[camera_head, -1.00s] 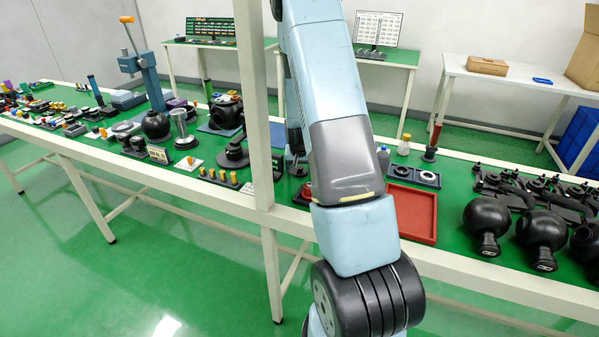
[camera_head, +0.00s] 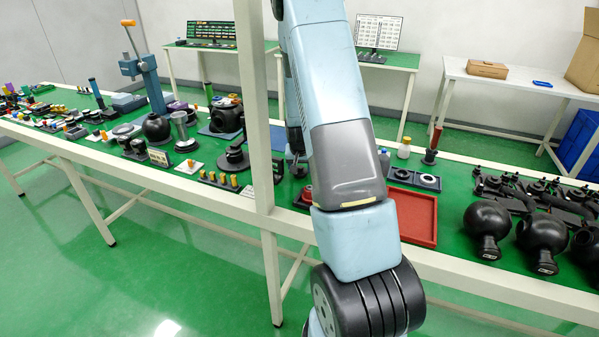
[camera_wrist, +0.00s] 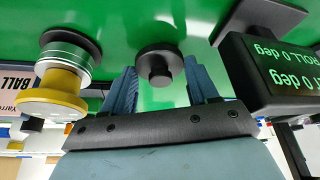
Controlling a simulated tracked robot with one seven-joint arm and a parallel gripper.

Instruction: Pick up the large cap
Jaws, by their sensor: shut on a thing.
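The large cap, a black round disc with a short knob (camera_wrist: 158,62), shows in the wrist view between the two blue fingers. My gripper (camera_wrist: 162,74) is shut on it, one finger at each side. The exact contact between the fingers and the cap is partly hidden. In the head view my own arm and the white post cover most of the gripper, and I cannot make out the cap there.
In the wrist view a yellow, silver and black part (camera_wrist: 58,85) stands close on the left, and a black display box (camera_wrist: 265,70) on the right. In the head view a red tray (camera_head: 415,216) and black spheres (camera_head: 487,222) lie right of my arm.

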